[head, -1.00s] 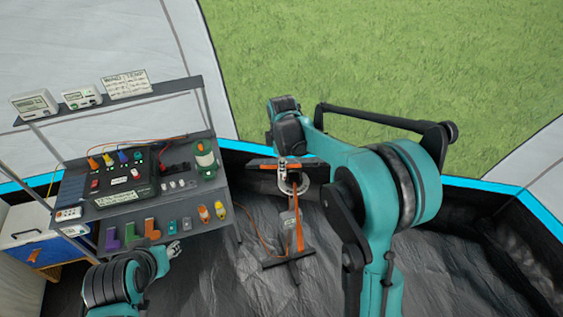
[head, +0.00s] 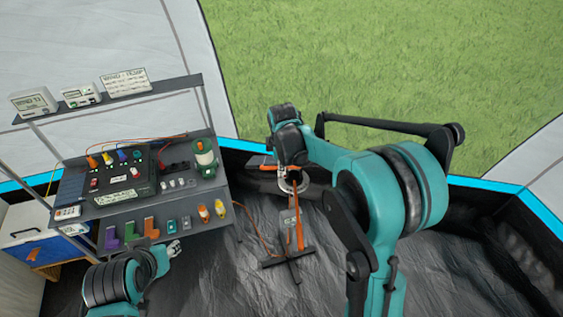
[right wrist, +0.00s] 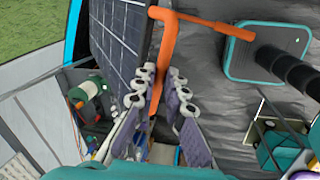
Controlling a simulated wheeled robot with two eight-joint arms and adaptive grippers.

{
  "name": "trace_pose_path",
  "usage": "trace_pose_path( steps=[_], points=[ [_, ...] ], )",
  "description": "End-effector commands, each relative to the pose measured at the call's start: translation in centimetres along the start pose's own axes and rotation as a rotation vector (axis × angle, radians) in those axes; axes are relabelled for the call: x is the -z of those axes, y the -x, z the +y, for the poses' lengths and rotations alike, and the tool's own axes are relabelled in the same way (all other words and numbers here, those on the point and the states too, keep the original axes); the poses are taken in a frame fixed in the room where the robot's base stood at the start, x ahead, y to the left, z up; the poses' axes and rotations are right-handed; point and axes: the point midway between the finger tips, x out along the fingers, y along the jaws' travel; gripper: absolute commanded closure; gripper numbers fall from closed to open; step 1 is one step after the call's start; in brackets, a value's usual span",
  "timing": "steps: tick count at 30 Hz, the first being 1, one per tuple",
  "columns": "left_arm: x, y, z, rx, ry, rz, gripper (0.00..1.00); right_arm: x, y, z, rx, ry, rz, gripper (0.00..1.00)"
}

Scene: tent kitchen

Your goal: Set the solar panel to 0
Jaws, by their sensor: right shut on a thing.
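The solar panel (head: 256,161) stands on a thin stand (head: 291,262) on the tent floor, mostly hidden behind my right forearm in the head view. In the right wrist view the dark, gridded panel (right wrist: 122,40) is close up at the left of an orange handle (right wrist: 168,40). My right gripper (right wrist: 163,76) has its fingers on either side of the handle's lower part and is shut on it. A pale ring (head: 292,183) shows at the top of the stand. My left gripper (head: 173,249) is beside the lower shelf, away from the panel; its fingers are too small to judge.
An orange cable runs from the rack to the stand.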

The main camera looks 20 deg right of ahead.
Motion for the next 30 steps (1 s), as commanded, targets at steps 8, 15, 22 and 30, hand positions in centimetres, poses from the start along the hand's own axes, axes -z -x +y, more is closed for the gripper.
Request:
trace_pose_path(
  steps=[8, 15, 22, 30],
  points=[
    [-2.8, -3.9, 0.0, 0.000, 0.000, 0.000, 0.60, 0.0, -3.4, -4.7, -0.175, 0.004, -0.001, 1.00],
    [-5.9, -8.2, 0.0, 0.000, 0.000, 0.000, 0.60, 0.1, -7.4, -8.8, -0.381, 0.004, -0.001, 1.00],
    [-8.7, -12.2, 0.0, 0.000, 0.000, 0.000, 0.60, 0.1, -11.0, -11.4, -0.554, 0.004, -0.002, 1.00],
    [-10.6, -14.8, 0.0, 0.000, 0.000, 0.000, 0.60, 0.1, -13.6, -12.8, -0.620, 0.001, -0.003, 1.00]
  ],
)
